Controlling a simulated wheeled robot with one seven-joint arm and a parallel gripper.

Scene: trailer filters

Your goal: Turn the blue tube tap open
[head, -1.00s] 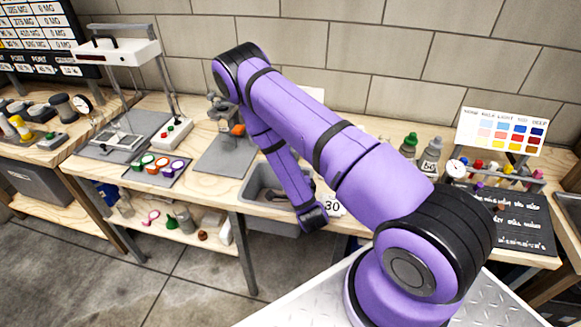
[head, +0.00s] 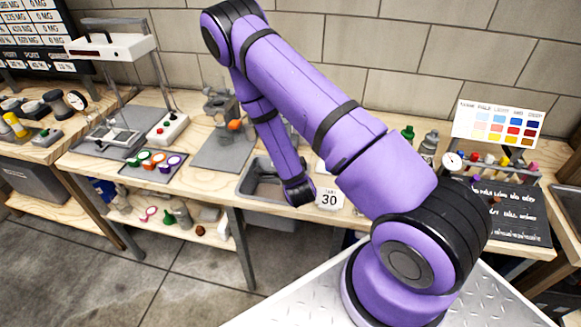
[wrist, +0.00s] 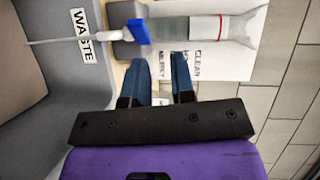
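The blue tap (wrist: 137,31) shows in the wrist view on a clear tube (wrist: 195,28) with a red line. A thin pale spout (wrist: 75,37) runs left from it, over the grey basin's edge. My gripper (wrist: 161,64) is open and empty, with its two blue-grey fingers apart. The left fingertip is just below the tap in the picture; I cannot tell whether they touch. In the head view, my arm hides the tap and tube, and my gripper cannot be made out.
A grey basin (wrist: 55,85) labelled WASTE lies left in the wrist view. A white card (wrist: 205,62) lies behind the tube. In the head view, a card reading 30 (head: 329,199) stands right of the grey sink (head: 255,180). Bottles (head: 428,148) stand further right.

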